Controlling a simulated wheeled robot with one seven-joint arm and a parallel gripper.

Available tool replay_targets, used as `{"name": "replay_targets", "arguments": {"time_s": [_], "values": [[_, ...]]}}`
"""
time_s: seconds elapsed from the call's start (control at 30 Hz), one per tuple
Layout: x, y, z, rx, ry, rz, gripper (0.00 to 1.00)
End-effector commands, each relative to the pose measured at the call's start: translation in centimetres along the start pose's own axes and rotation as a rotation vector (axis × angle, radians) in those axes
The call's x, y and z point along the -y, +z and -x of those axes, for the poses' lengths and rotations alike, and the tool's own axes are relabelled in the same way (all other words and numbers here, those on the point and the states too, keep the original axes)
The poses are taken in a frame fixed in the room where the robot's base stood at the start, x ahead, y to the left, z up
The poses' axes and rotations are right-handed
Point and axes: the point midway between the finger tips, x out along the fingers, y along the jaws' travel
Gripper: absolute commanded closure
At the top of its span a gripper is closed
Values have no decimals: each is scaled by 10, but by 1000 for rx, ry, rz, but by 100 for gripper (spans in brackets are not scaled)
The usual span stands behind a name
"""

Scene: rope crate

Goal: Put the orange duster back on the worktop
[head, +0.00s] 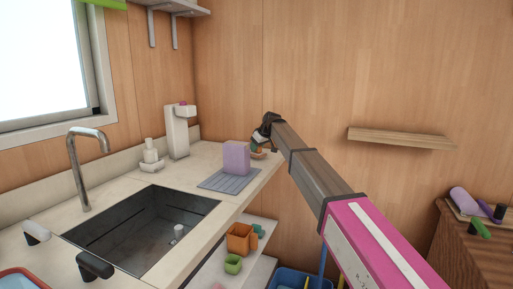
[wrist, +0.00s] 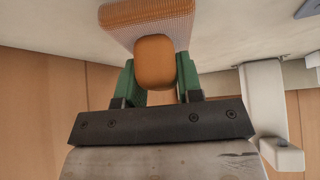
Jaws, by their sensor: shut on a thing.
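The orange duster (wrist: 155,62) is in the wrist view, with a rounded orange end nearest the camera and a wider mesh-textured part behind it. My gripper (wrist: 157,75) has its two green fingers shut on it, one on each side. In the head view my gripper (head: 262,143) is at the far right end of the pale worktop (head: 208,158), small and partly hidden by my arm. A bit of orange shows below it there. The duster is close to the pale surface in the wrist view; I cannot tell whether it touches.
A white dispenser (head: 177,132) and a white bottle (head: 151,157) stand behind the sink (head: 140,228). A wooden wall shelf (head: 400,138) is to the right.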

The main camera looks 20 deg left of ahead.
Motion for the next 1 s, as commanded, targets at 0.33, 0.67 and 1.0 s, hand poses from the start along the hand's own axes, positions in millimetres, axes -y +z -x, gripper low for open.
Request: {"name": "replay_targets", "arguments": {"time_s": [0.33, 0.67, 1.0], "values": [[0, 2, -4, 0, 0, 0, 99], [0, 5, -7, 0, 0, 0, 99], [0, 5, -8, 0, 0, 0, 37]]}}
